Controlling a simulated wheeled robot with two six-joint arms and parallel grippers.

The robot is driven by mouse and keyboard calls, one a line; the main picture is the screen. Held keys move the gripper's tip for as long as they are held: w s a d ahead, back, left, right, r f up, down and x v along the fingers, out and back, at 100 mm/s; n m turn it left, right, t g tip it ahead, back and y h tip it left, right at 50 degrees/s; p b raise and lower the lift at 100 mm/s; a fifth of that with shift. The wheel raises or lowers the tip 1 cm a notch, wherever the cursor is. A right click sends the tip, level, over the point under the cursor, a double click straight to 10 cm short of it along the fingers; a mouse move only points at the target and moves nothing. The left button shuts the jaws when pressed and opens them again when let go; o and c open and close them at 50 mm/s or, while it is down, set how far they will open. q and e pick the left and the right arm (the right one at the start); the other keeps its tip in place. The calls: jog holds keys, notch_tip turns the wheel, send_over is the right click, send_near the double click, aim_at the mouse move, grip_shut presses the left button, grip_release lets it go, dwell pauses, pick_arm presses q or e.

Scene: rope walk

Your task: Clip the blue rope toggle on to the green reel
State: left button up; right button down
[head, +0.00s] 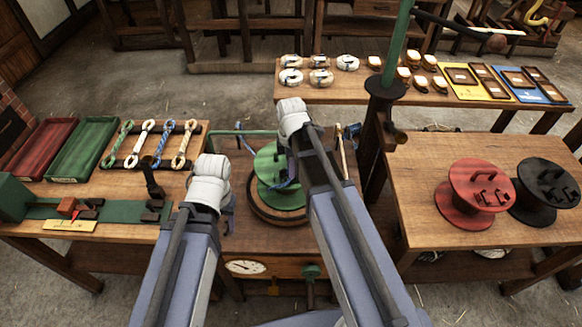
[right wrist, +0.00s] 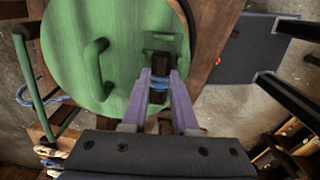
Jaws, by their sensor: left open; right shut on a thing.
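The green reel (head: 268,163) sits on a round wooden turntable in the middle of the bench. In the right wrist view its green face (right wrist: 110,60) carries a curved handle (right wrist: 97,68) and a small green clip (right wrist: 163,43). My right gripper (right wrist: 158,80) is shut on the dark toggle (right wrist: 161,64) with blue rope (right wrist: 157,84) around it. The toggle's far end is at the clip; I cannot tell if it is seated. My left gripper (head: 229,212) is open, left of the reel and apart from it.
A rack (head: 117,163) of coloured rope hanks and red (head: 38,147) and green (head: 86,149) trays lie left. A red reel (head: 472,192) and a black reel (head: 546,190) stand on the right table. A dark post (head: 382,120) rises behind my right arm.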

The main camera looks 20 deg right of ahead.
jog(key=shift+f+b, duration=0.4)
jog(key=shift+f, duration=0.1)
dwell(0.5)
jog(key=c, duration=0.6)
grip_release()
jog(key=shift+r, duration=0.15)
notch_tip(320, 180, up, 7)
jog(key=p, duration=0.7)
notch_tip(320, 180, up, 8)
jog(key=p, duration=0.8)
jog(key=shift+f, duration=0.2)
